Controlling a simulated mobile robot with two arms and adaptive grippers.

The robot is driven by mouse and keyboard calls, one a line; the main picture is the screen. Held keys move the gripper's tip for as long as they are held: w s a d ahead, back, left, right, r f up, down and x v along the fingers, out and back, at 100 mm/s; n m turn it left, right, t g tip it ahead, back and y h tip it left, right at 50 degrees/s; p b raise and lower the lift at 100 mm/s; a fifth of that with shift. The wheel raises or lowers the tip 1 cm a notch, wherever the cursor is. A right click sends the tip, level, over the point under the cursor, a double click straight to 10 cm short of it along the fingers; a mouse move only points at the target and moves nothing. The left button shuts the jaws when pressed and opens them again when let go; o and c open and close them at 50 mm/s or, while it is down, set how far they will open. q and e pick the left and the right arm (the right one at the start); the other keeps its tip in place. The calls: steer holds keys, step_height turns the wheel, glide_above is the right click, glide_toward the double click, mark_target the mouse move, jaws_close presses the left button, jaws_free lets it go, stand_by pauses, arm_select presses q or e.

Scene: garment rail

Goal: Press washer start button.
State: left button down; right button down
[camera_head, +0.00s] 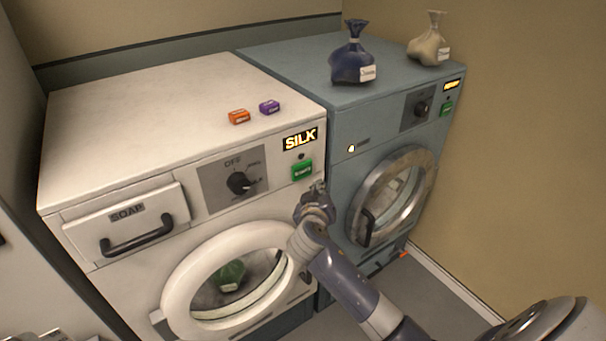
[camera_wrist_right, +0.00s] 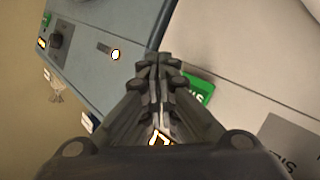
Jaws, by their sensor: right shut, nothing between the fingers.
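The white washer (camera_head: 110,110) stands at the left with a SILK display (camera_head: 300,139) lit on its front. Its green start button (camera_head: 302,170) sits below the display, right of a black dial (camera_head: 239,183). My right gripper (camera_head: 318,187) is just below and right of the button, fingers shut and empty. In the right wrist view the shut fingers (camera_wrist_right: 158,62) point along the seam between the machines, and the green button (camera_wrist_right: 197,90) lies beside them, partly hidden. I cannot tell whether they touch it. My left gripper is not in view.
A blue-grey machine (camera_head: 290,60) with a round metal door (camera_head: 395,195) stands to the right. A dark blue bag (camera_head: 352,58) and a beige bag (camera_head: 430,45) sit on it. Orange (camera_head: 239,117) and purple (camera_head: 270,107) boxes lie on the washer. A green bag (camera_head: 229,275) shows behind the washer's round door.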

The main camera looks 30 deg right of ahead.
mark_target(312, 174)
steer(key=shift+w+a+b, duration=0.1)
steer(key=shift+w+b, duration=0.45)
steer(key=shift+w, duration=1.4)
steer(key=shift+w, duration=0.1)
steer(key=shift+w+a, duration=0.1)
steer(key=shift+w, duration=0.2)
